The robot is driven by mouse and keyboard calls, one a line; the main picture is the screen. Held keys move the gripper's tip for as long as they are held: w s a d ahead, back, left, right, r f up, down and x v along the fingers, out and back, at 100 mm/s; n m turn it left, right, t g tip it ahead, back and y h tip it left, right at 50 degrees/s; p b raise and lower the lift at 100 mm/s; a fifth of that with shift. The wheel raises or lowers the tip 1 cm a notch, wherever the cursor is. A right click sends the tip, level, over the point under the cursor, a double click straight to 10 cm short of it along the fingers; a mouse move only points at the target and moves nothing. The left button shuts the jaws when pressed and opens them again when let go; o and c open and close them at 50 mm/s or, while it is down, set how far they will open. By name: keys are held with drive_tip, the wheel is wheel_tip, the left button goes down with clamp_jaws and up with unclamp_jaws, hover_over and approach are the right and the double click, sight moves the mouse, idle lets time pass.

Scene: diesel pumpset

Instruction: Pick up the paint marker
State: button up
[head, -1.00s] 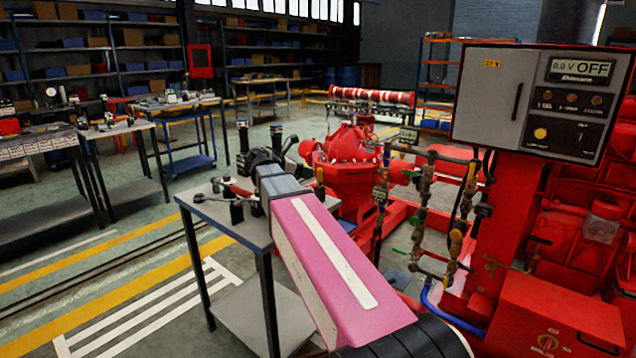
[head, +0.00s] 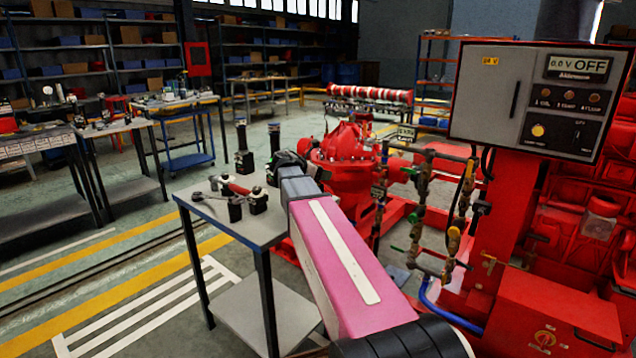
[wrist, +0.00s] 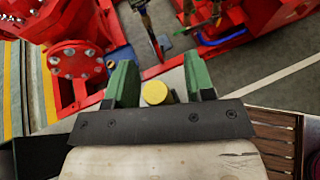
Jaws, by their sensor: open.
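A round yellow end (wrist: 155,92), probably the paint marker seen end-on, shows between the green fingers of my gripper (wrist: 159,72) in the wrist view. The fingers stand apart on either side of it, with a gap on both sides. I cannot tell how deep it sits between them. In the head view my arm reaches over the back right of the grey work table (head: 222,213), and my fingers and the marker are hidden there.
A red-handled tool (head: 236,188), a wrench (head: 212,195) and small black stands lie on the table left of my arm. A red pump (head: 345,150), brass-valved pipes (head: 417,200) and a control box (head: 535,100) stand to the right.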

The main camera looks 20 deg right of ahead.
drive_tip(key=c, duration=0.9)
drive_tip(key=shift+r, duration=0.1)
wheel_tip(320, 180, up, 10)
drive_tip(key=shift+o, duration=0.7)
drive_tip(key=shift+c, duration=0.7)
drive_tip(key=shift+s, duration=0.1)
